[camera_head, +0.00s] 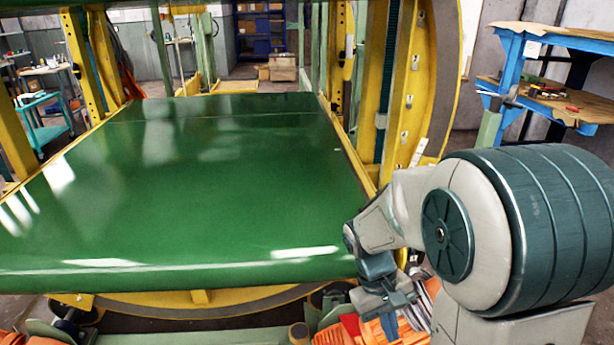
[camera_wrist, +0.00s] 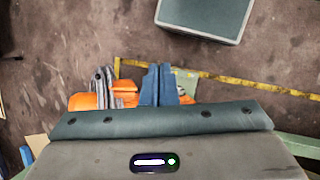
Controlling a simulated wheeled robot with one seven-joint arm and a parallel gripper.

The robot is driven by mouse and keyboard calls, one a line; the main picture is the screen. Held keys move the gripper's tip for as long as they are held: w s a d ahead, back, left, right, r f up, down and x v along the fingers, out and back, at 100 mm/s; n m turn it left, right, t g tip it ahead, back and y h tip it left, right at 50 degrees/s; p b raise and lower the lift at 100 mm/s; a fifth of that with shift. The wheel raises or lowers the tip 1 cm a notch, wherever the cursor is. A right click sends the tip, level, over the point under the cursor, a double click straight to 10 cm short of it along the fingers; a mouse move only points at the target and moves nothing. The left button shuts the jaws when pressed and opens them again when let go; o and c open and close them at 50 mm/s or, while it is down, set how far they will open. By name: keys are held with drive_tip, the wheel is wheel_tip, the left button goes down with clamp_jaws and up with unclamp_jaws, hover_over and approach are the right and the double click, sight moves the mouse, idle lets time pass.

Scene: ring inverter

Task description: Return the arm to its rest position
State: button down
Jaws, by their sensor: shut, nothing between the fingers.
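My arm reaches in from the right in the head view, its big dark-green and white joint in front and its forearm folded downward. My gripper (camera_head: 390,322) hangs low, just past the near right corner of the green conveyor belt (camera_head: 210,190), and does not appear to touch it. In the wrist view my gripper (camera_wrist: 158,72) shows as two blue fingers side by side, shut with nothing held. They point over a stained brown floor.
Orange items (camera_wrist: 85,101) lie near the fingers. A yellow floor line (camera_wrist: 225,78) runs beyond them. The yellow ring frame (camera_head: 398,90) stands right of the belt, close to my arm. A blue workbench (camera_head: 510,65) is at the back right. The belt is empty.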

drive_tip(key=s+a+r+m+t+y+p, duration=0.1)
drive_tip(key=s+r+m+t+y+p, duration=0.2)
drive_tip(key=r, duration=1.2)
drive_tip(key=s+t+p, duration=0.2)
drive_tip(key=s+t, duration=0.1)
drive_tip(key=shift+a+m, duration=0.15)
drive_tip(key=shift+m, duration=0.15)
